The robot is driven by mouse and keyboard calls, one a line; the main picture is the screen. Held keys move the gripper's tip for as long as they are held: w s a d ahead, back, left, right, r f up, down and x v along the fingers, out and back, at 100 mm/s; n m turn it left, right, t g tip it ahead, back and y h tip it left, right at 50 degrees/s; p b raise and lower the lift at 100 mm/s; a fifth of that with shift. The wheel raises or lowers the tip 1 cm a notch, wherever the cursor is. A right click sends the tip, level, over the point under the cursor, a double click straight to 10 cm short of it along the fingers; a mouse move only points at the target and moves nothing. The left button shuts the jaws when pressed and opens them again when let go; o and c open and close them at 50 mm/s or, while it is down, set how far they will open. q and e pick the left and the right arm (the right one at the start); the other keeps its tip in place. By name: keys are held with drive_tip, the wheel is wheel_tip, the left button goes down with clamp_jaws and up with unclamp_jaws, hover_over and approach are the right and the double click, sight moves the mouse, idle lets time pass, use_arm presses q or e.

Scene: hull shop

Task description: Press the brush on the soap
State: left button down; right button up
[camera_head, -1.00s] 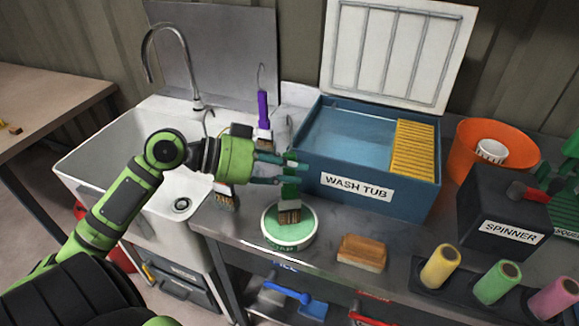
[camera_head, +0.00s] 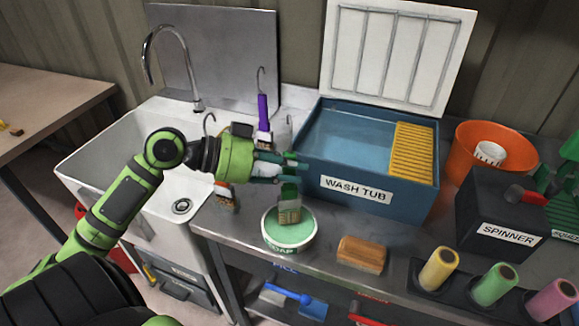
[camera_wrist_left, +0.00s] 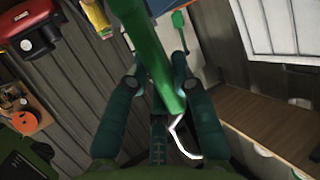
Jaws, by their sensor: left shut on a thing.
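My left gripper (camera_head: 292,170) is shut on a green-handled brush (camera_head: 289,194), held with its bristles down. The bristles are over or on the pale green soap in the round white soap tub (camera_head: 290,245); I cannot tell how firmly they touch. In the left wrist view the green handle (camera_wrist_left: 160,60) runs between the two fingers, with a metal hook at its end. The soap tub stands on the metal bench in front of the wash tub. My right gripper is not in view.
The blue wash tub (camera_head: 312,178) with its raised lid stands behind. A wooden block brush (camera_head: 361,254) lies right of the soap. A purple-handled brush (camera_head: 263,112) and the sink (camera_head: 90,170) are to the left. The spinner (camera_head: 490,220) and colored rollers are at right.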

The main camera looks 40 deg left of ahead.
use_arm(q)
drive_tip(key=shift+r+p, duration=2.15)
drive_tip(key=shift+r, duration=0.9)
drive_tip(key=shift+f, duration=0.1)
